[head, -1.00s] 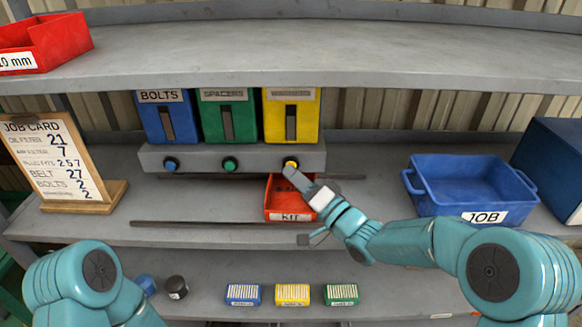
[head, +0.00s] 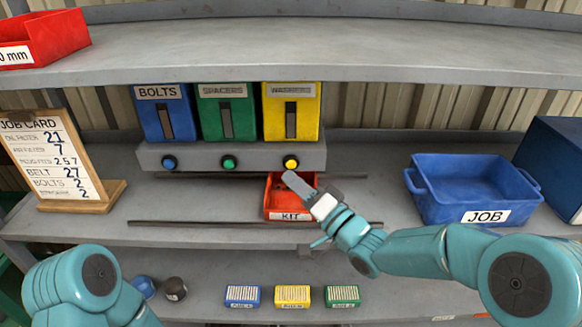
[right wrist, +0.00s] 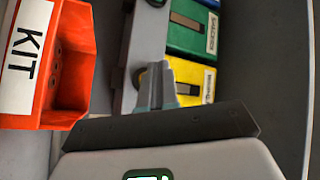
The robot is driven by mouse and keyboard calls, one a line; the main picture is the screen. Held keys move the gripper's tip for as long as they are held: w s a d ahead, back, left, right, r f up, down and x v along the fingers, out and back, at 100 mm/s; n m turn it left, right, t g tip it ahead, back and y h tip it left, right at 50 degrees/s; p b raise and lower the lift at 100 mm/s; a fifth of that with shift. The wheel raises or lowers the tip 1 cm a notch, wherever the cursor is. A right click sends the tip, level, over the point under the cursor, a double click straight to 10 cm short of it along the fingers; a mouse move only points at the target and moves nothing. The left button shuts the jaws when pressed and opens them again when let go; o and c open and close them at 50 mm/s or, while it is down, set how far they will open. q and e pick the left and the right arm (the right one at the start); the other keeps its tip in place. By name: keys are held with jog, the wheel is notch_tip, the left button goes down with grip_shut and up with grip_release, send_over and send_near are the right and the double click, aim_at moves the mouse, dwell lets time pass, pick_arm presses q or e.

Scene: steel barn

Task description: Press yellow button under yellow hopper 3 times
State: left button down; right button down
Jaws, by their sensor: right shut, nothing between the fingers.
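The yellow hopper (head: 308,132), labelled WASHERS, stands at the right end of a row of three. The yellow button (head: 291,162) is on the grey ledge below it and is fully in sight in the head view. My right gripper (head: 289,178) is shut and empty, its tip just below and in front of the button, with a small gap in the picture. In the right wrist view my shut fingers (right wrist: 158,85) point toward the ledge beside the yellow hopper (right wrist: 187,92) and partly hide the button. My left gripper is out of sight.
A red KIT bin (head: 277,211) sits under the yellow button, close to my right gripper. Blue (head: 169,162) and green (head: 228,162) buttons are to the left. A blue JOB bin (head: 425,197) stands right. A job card (head: 45,160) stands left.

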jog(key=s+b, duration=0.1)
jog(key=s, duration=0.3)
dwell(0.8)
